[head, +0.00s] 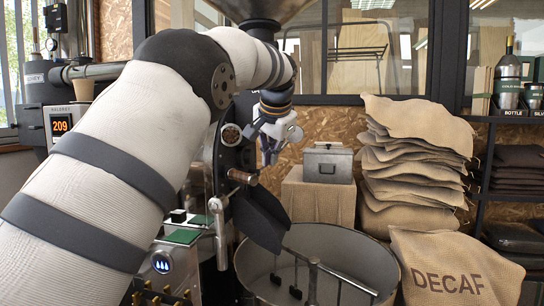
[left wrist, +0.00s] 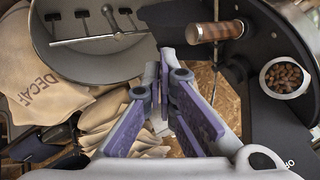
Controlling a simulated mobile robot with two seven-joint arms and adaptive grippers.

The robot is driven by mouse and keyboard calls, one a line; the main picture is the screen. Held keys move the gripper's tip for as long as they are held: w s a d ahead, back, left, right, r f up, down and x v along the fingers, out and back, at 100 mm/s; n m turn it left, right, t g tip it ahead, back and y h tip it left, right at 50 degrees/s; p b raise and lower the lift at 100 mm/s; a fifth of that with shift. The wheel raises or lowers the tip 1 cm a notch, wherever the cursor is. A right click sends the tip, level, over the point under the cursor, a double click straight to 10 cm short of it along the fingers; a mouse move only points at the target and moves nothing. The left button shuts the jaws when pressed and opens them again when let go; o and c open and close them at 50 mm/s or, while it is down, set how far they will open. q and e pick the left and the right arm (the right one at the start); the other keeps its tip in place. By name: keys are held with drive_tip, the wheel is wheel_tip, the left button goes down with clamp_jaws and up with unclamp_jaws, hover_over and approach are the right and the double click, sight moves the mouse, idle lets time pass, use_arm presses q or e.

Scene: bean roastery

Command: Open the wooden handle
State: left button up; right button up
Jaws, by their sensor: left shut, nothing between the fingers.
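The wooden handle (head: 242,177) is a short brown grip with a metal end, on the dark front of the roaster in the head view. In the left wrist view the wooden handle (left wrist: 214,32) lies at the top, right of the fingertips. My left gripper (head: 269,158) is just right of and a little above the handle in the head view. Its fingers (left wrist: 162,64) are together and empty, apart from the handle. My left arm covers much of the roaster's left side. My right gripper is in neither view.
A black chute (head: 262,217) slopes from the roaster toward the round cooling drum (head: 330,236) with its stirring arms. A grey metal box (head: 328,162) stands on a block behind. Stacked sacks (head: 415,150) and a DECAF sack (head: 440,270) lie at the right.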

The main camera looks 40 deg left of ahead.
use_arm(q)
drive_tip(key=o, duration=1)
drive_tip(key=w+d+f+m+t+h+b, duration=0.1)
drive_tip(key=w+f+t, duration=0.3)
drive_tip(key=w, duration=0.6)
wheel_tip(320, 180, down, 2)
drive_tip(key=shift+d+f+m+h, duration=0.1)
drive_tip(key=shift+d+m+h, duration=0.2)
drive_tip(key=shift+d+m, duration=0.55)
drive_tip(key=n+g+y+b, duration=0.1)
drive_tip(key=n+y+b, duration=0.2)
drive_tip(key=n+y, duration=0.85)
approach(244, 177)
wheel_tip(244, 177, down, 5)
drive_tip(key=w+m+y, duration=0.2)
drive_tip(key=m+y, duration=0.2)
drive_tip(key=m, duration=0.1)
drive_tip(key=shift+g+y, duration=0.35)
drive_tip(key=shift+g, duration=0.05)
drive_tip(key=x, duration=1.1)
drive_tip(key=shift+w+a+b, duration=0.2)
drive_tip(key=shift+b, duration=0.2)
drive_tip(key=shift+w+a+r, duration=0.1)
drive_tip(key=shift+a+r, duration=0.2)
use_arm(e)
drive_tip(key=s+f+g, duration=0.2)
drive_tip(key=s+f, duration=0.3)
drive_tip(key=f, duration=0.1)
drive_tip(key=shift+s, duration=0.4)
